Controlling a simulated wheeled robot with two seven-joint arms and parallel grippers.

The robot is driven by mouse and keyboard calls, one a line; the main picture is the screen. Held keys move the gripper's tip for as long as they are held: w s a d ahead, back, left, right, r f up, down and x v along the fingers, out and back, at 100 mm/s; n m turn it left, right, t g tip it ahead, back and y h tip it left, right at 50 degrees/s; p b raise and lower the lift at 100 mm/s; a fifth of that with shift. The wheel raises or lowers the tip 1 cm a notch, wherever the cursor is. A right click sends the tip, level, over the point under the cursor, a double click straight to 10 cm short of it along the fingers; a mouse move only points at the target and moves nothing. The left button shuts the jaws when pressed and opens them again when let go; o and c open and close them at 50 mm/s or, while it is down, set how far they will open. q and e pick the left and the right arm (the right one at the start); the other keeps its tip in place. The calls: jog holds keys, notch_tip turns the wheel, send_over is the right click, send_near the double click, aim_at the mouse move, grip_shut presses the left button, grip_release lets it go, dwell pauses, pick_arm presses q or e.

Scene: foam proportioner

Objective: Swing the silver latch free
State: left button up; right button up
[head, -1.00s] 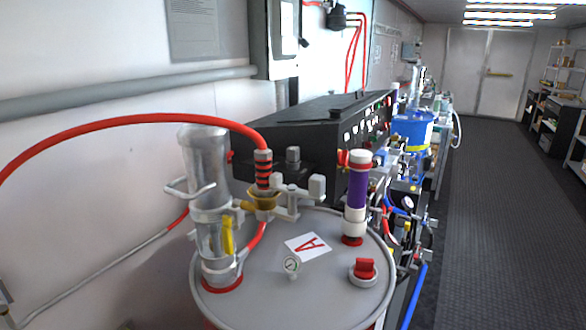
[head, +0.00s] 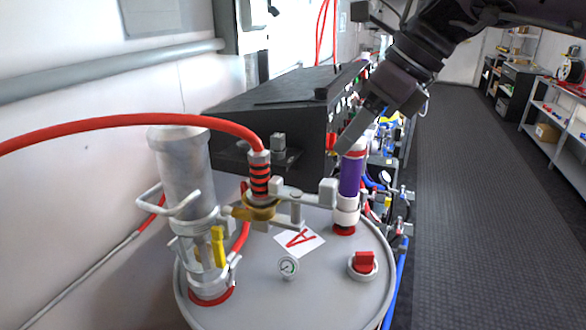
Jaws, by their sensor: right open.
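A grey drum (head: 330,285) with a white card marked A fills the lower middle. A silver-grey pump cylinder (head: 183,165) stands on its left, with a bent silver handle (head: 168,203) sticking out to the left. A silver bar with block ends (head: 300,194) lies beside the brass fitting (head: 262,208) under the red hose. I cannot tell which silver part is the latch. My right gripper (head: 350,140) comes in from the upper right, open, its finger near the top of the purple tube (head: 350,178). Touching cannot be judged. My left gripper is out of view.
The red hose (head: 110,122) arches from the left to the brass fitting. A black control box (head: 275,105) stands behind the drum. Open floor lies right; shelves line the right wall.

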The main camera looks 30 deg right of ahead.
aim_at(328, 181)
jog(key=shift+n+g+h, duration=0.5)
jog(key=shift+h, duration=0.1)
jog(key=a+f, duration=0.1)
jog(key=f, duration=0.1)
jog(key=a+f, duration=0.1)
jog(key=f, duration=0.2)
jog(key=a+f+p, duration=0.1)
jog(key=f, duration=0.1)
jog(key=shift+w+a+f, duration=0.15)
jog(key=shift+a+f, duration=0.2)
jog(key=shift+a, duration=0.05)
grip_shut()
